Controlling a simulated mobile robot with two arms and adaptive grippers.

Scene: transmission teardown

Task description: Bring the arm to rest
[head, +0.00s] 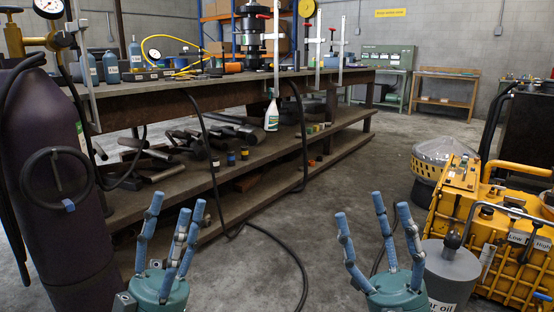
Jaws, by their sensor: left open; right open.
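My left gripper (168,232) is at the bottom of the head view, left of centre. Its blue fingers point up and are spread open, with nothing between them. My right gripper (378,222) is at the bottom, right of centre. Its blue fingers are also spread open and empty. Both grippers are in front of the long workbench, over the concrete floor, and neither appears to hold anything. The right gripper's base overlaps a grey oil container (453,272) in the picture; I cannot tell whether they touch.
A long workbench (150,88) with a lower shelf (265,160) carries tools and a white bottle (271,115). A dark gas cylinder (55,190) stands close at left. A yellow machine (480,235) stands at right. Hoses trail across the floor; open floor (345,190) lies between.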

